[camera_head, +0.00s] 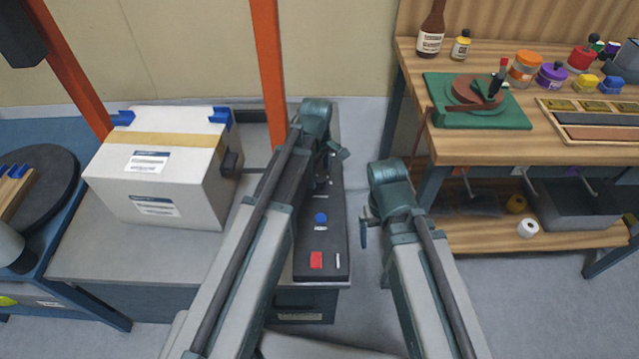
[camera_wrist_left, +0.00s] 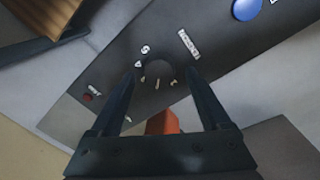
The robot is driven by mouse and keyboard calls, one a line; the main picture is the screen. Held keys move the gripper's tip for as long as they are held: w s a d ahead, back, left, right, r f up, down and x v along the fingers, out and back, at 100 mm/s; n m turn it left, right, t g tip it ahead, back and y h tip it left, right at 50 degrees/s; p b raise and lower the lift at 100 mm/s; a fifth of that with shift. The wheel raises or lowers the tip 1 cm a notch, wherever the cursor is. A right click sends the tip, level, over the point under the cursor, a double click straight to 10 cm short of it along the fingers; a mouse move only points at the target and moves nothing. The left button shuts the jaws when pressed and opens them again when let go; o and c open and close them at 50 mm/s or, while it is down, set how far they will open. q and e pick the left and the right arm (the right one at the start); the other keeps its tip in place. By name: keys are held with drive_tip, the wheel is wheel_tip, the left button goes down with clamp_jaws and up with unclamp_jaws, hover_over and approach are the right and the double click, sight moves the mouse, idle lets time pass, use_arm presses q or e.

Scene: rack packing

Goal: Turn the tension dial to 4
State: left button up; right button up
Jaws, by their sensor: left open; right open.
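The dark control panel (camera_head: 335,240) is in the middle of the head view. Its dial (camera_wrist_left: 158,70) shows in the left wrist view as a round dark knob with small light marks around it, too small to read. In the head view my left arm hides the dial. My left gripper (camera_wrist_left: 161,77) is open, with one finger on each side of the dial in the picture; I cannot tell whether they touch it. My right gripper (camera_head: 364,228) is open and empty, to the right of the panel.
A wooden workbench (camera_head: 480,148) with jars and a green base is at the right. An orange post (camera_head: 268,70) rises behind the panel.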

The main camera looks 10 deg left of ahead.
use_arm(q)
drive_tip(key=shift+f+b, duration=0.3)
drive_tip(key=shift+f, duration=0.4)
use_arm(e)
drive_tip(key=shift+f, duration=0.65)
use_arm(q)
drive_tip(key=shift+r, duration=0.1)
clamp_jaws()
